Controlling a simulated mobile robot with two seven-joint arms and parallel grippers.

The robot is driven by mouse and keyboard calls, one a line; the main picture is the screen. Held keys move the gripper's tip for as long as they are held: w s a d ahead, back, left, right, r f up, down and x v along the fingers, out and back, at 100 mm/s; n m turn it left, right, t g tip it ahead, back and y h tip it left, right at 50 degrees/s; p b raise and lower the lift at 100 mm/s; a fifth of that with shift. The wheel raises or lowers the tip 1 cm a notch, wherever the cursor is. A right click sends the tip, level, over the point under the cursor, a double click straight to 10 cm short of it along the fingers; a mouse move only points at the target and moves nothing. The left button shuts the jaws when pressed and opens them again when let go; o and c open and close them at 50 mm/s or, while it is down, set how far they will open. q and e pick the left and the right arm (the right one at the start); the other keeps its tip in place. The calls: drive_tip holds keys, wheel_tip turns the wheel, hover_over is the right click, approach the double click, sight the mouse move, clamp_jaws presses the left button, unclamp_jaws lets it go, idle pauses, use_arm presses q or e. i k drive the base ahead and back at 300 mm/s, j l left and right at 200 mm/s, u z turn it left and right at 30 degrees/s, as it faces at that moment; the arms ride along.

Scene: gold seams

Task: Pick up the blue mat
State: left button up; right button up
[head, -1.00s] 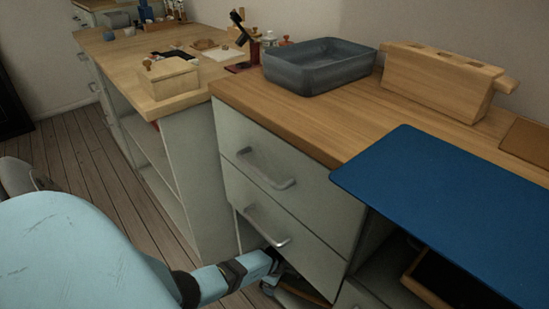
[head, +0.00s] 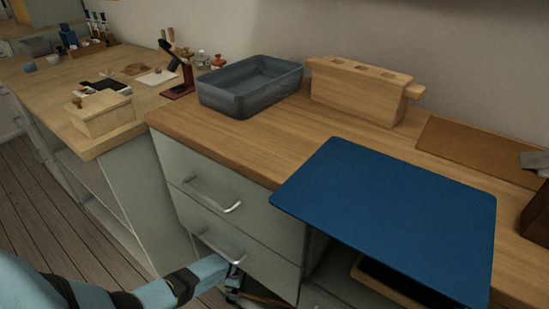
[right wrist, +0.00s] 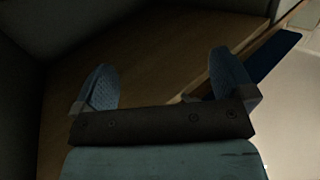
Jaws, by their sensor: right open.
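The blue mat (head: 395,215) lies flat on the wooden counter in the head view, its front part jutting out past the counter's front edge above an open compartment. In the right wrist view, a dark blue strip that looks like the mat (right wrist: 275,54) shows at the upper right, beyond the right finger. My right gripper (right wrist: 163,65) is open, with nothing between its fingers; it is not seen in the head view. My left gripper (head: 234,287) is low by the drawer fronts, left of the mat and apart from it; its fingers are too small and dark to read.
A grey bin (head: 250,88) and a slotted wooden block (head: 362,92) stand behind the mat. A brown board (head: 475,150) lies at the back right, near a dark wooden box (head: 538,215). Drawer handles (head: 213,196) protrude in front. A wooden box (head: 103,115) sits on the left counter.

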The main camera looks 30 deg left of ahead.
sight(436, 231)
drive_tip(key=k, duration=0.85)
drive_tip(key=i, duration=0.35)
